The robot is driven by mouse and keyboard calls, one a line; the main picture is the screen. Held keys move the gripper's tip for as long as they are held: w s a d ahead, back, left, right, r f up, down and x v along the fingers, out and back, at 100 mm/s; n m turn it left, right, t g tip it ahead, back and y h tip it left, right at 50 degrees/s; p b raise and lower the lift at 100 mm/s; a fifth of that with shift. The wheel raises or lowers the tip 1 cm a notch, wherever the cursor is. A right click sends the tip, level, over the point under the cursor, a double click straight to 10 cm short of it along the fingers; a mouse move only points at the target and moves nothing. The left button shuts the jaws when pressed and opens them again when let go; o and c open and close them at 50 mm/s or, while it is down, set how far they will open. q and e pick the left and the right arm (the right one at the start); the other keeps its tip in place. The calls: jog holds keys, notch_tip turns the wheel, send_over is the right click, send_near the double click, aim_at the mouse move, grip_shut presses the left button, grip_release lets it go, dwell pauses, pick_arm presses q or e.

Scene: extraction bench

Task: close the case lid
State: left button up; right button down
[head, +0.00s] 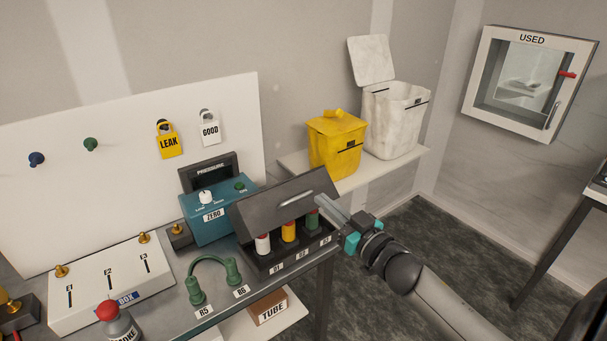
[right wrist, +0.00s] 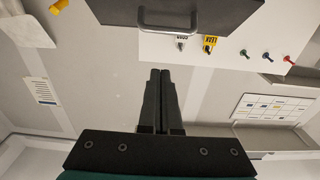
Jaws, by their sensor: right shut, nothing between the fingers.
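The dark case (head: 262,262) stands at the right end of the bench, holding a white, a yellow and a green capped piece in a row. Its dark lid (head: 262,211) is raised and slanted over the back of the case, with a pale bar handle on its face. My right gripper (head: 322,202) is shut and empty, close by the right end of the lid. In the right wrist view the shut fingers (right wrist: 160,72) point toward the lid (right wrist: 120,8) and its handle (right wrist: 198,24). I cannot tell whether they touch the lid. My left gripper is not in view.
A teal pressure unit (head: 205,228) stands left of the case. Green fittings with a looped hose (head: 208,261) are in front. A yellow bin (head: 335,150) and a white bin (head: 392,125) stand on a shelf behind. Floor is open to the right.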

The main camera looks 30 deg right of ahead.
send_over(301, 215)
jog(key=w, duration=0.2)
jog(key=shift+s+r+p, duration=0.1)
jog(key=shift+r+p, duration=0.2)
jog(key=shift+r, duration=0.15)
jog(key=s+f, duration=0.2)
jog(key=shift+f, duration=0.3)
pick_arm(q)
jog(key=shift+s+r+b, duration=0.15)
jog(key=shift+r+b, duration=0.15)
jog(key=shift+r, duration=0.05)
pick_arm(e)
jog(key=shift+s+d+f, duration=0.1)
jog(key=shift+s+f, duration=0.2)
jog(key=shift+f, duration=0.1)
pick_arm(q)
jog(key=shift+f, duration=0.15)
